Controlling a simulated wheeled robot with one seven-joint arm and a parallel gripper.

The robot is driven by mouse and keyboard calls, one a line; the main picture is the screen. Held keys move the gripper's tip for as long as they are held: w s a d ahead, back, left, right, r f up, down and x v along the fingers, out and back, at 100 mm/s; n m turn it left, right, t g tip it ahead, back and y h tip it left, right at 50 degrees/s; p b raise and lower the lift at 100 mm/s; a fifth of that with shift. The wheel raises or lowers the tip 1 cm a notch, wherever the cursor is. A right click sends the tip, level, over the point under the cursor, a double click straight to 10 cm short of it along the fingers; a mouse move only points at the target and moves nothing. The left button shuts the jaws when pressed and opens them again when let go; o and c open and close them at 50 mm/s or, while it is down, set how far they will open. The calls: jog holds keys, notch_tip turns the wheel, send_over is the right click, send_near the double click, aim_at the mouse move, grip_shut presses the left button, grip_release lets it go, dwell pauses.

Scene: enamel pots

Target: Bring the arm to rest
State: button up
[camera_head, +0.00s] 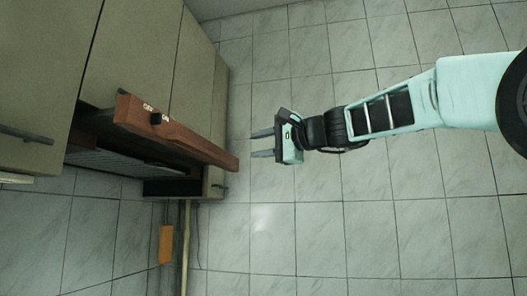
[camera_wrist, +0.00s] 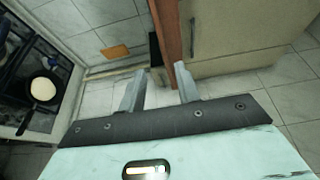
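My gripper (camera_head: 262,144) is at the end of my pale mint arm, which reaches in from the right in the head view. Its two grey fingers point left and stand apart with nothing between them. In the wrist view my gripper (camera_wrist: 160,92) also shows its fingers spread. The tips are clear of the wooden edge panel (camera_head: 180,135), with tiled floor between them in the head view. No enamel pot can be made out in the head view.
Cabinets (camera_head: 140,60) stand at the left. The wrist view shows a stove (camera_wrist: 38,75) with a pan (camera_wrist: 43,90) holding something pale. An orange piece (camera_head: 166,245) is near a pipe (camera_head: 186,235). Tiled floor (camera_head: 330,240) around my arm is clear.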

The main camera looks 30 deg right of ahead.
jog(key=shift+s+d, duration=0.15)
jog(key=shift+s, duration=0.2)
dwell(0.3)
jog(key=s+a+f+n+g, duration=0.2)
jog(key=a+f+n+g, duration=0.3)
jog(key=f, duration=0.6)
jog(key=s+a+f+n+g, duration=0.1)
jog(key=s+a+f+g, duration=0.15)
jog(key=a+f, duration=0.65)
jog(key=s+a+f+n+g, duration=0.3)
jog(key=a+f, duration=0.2)
jog(key=f, duration=0.7)
jog(key=s+f+n+g+h, duration=0.6)
jog(key=s+f+n, duration=0.6)
jog(key=s+f, duration=0.9)
jog(key=shift+s+d+f, duration=0.15)
jog(key=shift+s+f, duration=0.2)
jog(key=shift+s, duration=0.55)
